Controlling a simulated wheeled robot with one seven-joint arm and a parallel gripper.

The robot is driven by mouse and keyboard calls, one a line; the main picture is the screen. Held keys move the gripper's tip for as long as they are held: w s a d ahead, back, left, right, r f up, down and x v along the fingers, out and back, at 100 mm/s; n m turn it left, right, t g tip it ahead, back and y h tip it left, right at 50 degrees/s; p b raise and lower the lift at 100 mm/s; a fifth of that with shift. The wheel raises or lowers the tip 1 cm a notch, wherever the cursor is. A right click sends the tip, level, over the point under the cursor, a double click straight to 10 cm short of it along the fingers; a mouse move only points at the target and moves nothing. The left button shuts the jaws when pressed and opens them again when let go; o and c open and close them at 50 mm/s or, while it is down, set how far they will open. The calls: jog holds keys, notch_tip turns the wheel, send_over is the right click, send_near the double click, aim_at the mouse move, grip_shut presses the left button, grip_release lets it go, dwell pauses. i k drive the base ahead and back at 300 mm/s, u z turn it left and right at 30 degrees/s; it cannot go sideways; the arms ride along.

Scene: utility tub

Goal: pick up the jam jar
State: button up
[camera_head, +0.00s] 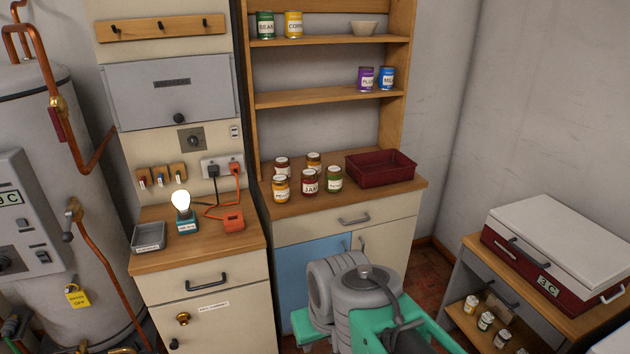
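The jam jar (310,182), dark red with a white label reading JAM, stands upright on the wooden counter (380,194). It is in the front middle of a small group of jars. An orange-brown jar (281,188) stands to its left and a green jar (334,180) to its right. Grey and green links of my arm show at the bottom centre, below the counter and apart from the jars. I cannot make out my gripper or its fingers.
A dark red tray (381,170) sits right of the jars. Shelves above hold cans (293,25) and a bowl (364,28). A left counter carries a lit bulb (181,202) and a grey tray (149,237). A red case (560,255) stands at right.

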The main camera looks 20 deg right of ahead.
aim_at(309, 178)
jog(key=z, duration=0.7)
jog(key=i, duration=1.9)
jog(key=u, duration=0.7)
